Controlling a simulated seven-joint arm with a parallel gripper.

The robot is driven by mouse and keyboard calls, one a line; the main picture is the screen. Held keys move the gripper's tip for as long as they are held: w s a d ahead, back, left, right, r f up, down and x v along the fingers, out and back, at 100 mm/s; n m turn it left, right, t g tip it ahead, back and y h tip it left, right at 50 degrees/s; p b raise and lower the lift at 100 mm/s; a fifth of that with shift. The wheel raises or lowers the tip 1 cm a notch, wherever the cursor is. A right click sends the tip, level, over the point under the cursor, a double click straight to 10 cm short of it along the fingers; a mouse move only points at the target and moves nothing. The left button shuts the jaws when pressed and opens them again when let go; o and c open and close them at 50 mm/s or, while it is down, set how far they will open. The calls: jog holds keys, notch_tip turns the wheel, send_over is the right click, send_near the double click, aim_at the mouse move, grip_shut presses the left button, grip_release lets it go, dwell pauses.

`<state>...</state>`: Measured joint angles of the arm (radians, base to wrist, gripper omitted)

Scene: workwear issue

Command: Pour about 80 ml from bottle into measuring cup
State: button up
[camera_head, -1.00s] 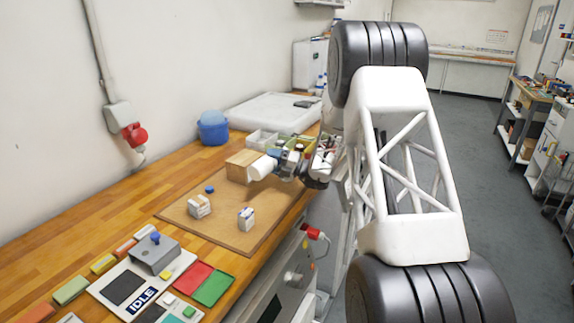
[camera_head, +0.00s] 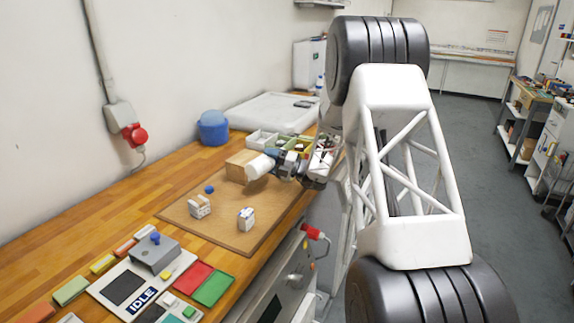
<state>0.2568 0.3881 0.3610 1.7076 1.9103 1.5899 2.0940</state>
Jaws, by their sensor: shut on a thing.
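My gripper (camera_head: 275,158) is over the far part of the brown board, beside a wooden block. It is shut on a white cylindrical thing (camera_head: 258,167), which looks like the bottle and lies tilted close to level, its end toward the lower left. The fingers are small and partly hidden by the wrist. I cannot make out the measuring cup; two small white containers with printed marks, a left one (camera_head: 199,206) and a right one (camera_head: 246,219), stand on the board. A small blue cap-like piece (camera_head: 209,189) lies behind them.
The wooden block (camera_head: 238,163) stands at the board's far edge. Behind are open bins (camera_head: 262,139) and a blue tub (camera_head: 213,128). A grey device on a white panel (camera_head: 110,283), with red and green pads, lies in front. The board's (camera_head: 222,232) near part is clear.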

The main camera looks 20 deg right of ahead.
aim_at(267, 170)
jog(key=shift+s+a+r, duration=0.15)
jog(key=shift+s+a, duration=0.1)
jog(key=shift+r+m+t, duration=0.3)
jog(key=shift+m, duration=0.2)
dwell(1.6)
notch_tip(267, 170, down, 4)
jog(key=n, duration=0.1)
jog(key=n+g, duration=0.1)
jog(key=n, duration=0.1)
jog(key=shift+s+a+r+h, duration=0.1)
jog(key=shift+a+r+h, duration=0.05)
jog(key=shift+h, duration=0.15)
jog(key=shift+a+f+n+g, duration=0.1)
jog(key=shift+f+n+g, duration=0.1)
jog(key=shift+n+g, duration=0.2)
jog(key=shift+s+f, duration=0.1)
jog(key=shift+f+n, duration=0.2)
jog(key=shift+n, duration=0.2)
dwell(0.5)
jog(key=shift+r, duration=0.15)
dwell(1.0)
